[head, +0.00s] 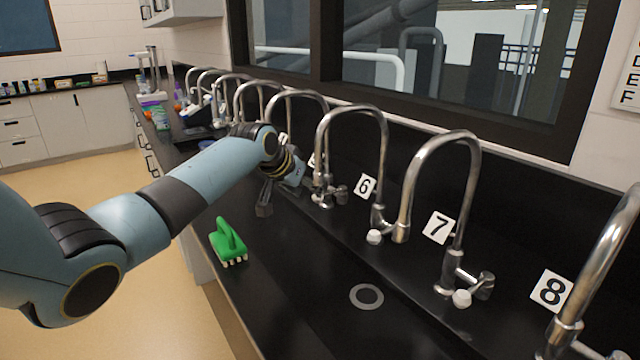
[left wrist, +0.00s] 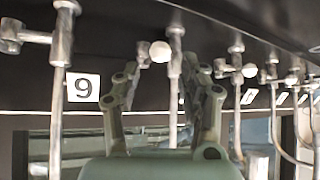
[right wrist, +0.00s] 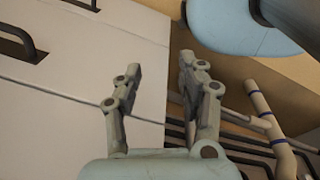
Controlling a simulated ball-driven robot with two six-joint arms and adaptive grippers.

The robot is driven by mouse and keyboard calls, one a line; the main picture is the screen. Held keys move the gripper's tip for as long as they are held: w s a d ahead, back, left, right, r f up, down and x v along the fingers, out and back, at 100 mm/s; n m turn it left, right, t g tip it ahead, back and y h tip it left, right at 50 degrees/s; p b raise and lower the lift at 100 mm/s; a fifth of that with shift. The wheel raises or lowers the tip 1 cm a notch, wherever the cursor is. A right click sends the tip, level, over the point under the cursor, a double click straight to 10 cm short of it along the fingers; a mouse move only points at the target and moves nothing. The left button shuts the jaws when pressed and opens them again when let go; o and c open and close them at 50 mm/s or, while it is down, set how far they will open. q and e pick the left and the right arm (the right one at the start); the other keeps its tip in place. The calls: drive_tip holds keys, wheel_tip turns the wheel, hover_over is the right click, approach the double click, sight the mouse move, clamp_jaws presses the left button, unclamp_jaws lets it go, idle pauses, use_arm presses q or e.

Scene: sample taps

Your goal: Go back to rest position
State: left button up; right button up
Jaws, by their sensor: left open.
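My left arm reaches across the black counter in the head view, and my left gripper (head: 276,194) is over the counter near the tap labelled 6 (head: 350,112). In the left wrist view my left gripper (left wrist: 166,78) is open, with nothing between its fingers. A white tap knob (left wrist: 160,51) shows behind the fingers there; I cannot tell whether they touch the tap. In the right wrist view my right gripper (right wrist: 160,76) is open and empty, in front of pale cabinet fronts (right wrist: 75,75). My right gripper is not in the head view.
A row of curved metal taps runs along the back, including tap 7 (head: 440,150) and tap 8 (head: 605,250). A green brush (head: 228,246) stands at the counter's front edge. A round drain (head: 366,296) lies in the counter. Tan floor (head: 90,185) is open at left.

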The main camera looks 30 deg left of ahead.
use_arm(q)
drive_tip(key=shift+p+v, duration=0.8)
drive_tip(key=shift+v, duration=0.15)
use_arm(e)
wheel_tip(320, 180, up, 3)
drive_tip(key=shift+f, duration=0.2)
